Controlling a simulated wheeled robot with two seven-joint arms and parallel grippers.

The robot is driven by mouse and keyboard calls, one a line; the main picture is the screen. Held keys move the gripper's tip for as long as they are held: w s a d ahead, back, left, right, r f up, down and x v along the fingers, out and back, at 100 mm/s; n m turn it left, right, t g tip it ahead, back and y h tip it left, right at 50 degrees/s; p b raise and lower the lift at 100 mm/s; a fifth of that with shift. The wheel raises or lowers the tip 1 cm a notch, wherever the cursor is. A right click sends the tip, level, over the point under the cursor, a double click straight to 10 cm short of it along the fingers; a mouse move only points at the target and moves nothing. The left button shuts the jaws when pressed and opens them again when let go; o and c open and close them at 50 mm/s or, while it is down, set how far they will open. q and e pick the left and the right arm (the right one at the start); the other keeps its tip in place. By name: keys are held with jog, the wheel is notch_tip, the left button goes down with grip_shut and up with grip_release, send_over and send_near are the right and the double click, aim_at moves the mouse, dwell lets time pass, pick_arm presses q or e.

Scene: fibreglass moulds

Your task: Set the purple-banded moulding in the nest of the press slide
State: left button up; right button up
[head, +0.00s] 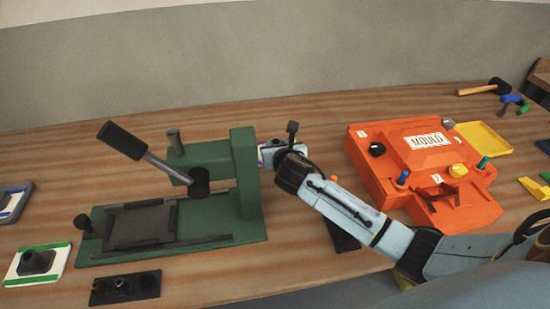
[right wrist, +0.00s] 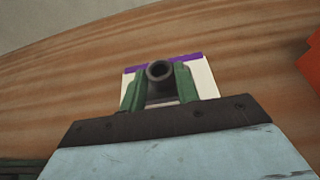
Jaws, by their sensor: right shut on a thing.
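The purple-banded moulding (right wrist: 205,84) is a white plate with a purple strip along one edge and a dark round boss. In the right wrist view, the green fingers of my right gripper (right wrist: 160,88) are shut on its boss. In the head view my right gripper (head: 270,151) is just right of the press column, which partly hides it; only a bit of purple shows there. I cannot tell whether the plate touches the table. The green press (head: 245,175) has a dark slide (head: 140,225) with an empty-looking nest at its front left. My left gripper is out of view.
A green-banded moulding (head: 38,262) and a blue-banded one (head: 12,204) lie at the left. A dark block with holes (head: 125,288) sits before the press. The press lever (head: 145,155) leans up left. An orange mould unit (head: 420,165) stands right of my arm.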

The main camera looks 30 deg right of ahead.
notch_tip(320, 180, down, 4)
jog(key=shift+r+b, duration=0.2)
jog(key=shift+b, duration=0.35)
jog(key=o, duration=1.1)
jog(key=shift+f, duration=0.1)
jog(key=shift+o, duration=0.2)
